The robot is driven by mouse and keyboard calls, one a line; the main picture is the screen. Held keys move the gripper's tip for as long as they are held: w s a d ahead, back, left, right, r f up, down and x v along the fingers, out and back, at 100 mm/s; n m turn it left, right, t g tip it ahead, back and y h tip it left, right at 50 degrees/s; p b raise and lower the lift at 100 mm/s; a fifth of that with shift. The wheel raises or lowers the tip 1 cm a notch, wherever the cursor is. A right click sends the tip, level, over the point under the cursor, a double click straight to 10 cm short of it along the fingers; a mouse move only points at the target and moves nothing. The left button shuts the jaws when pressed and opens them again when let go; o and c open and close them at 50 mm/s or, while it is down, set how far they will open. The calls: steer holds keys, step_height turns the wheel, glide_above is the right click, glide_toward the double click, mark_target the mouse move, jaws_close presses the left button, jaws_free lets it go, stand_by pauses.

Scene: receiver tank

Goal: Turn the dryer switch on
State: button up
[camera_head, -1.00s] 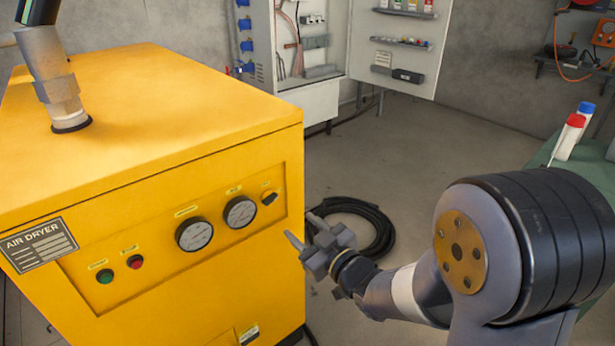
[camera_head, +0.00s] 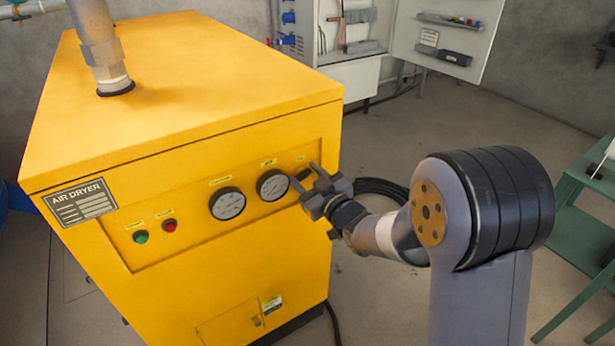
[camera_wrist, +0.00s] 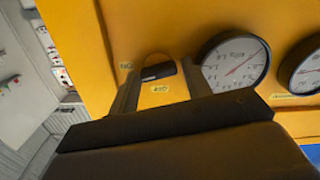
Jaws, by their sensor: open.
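The yellow air dryer (camera_head: 190,110) stands at the left. Its dark switch (camera_head: 303,174) is at the right end of the front panel, right of two gauges. In the wrist view the dark switch knob (camera_wrist: 158,71) shows close up, with small yellow labels near it that I cannot read surely. My gripper (camera_head: 306,175) is open and empty at the switch, its fingers pointing at the panel. In the wrist view the fingers of my gripper (camera_wrist: 159,82) stand on either side of the knob. I cannot tell whether they touch it.
Two gauges (camera_head: 227,203) and a green and a red button (camera_head: 170,226) lie left of the switch. A pipe (camera_head: 97,50) rises from the dryer's top. A black hose coil (camera_head: 385,188) lies on the floor behind my gripper. A green table (camera_head: 575,240) stands at the right.

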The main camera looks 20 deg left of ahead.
steer(key=shift+c, duration=0.3)
steer(key=c, duration=0.7)
steer(key=shift+o, duration=0.3)
steer(key=shift+w+m, duration=0.1)
steer(key=shift+m, duration=1.4)
steer(key=o, duration=0.7)
steer(key=shift+d, duration=0.1)
steer(key=v, duration=1)
steer(key=shift+s+d, duration=0.2)
steer(key=shift+s, duration=0.15)
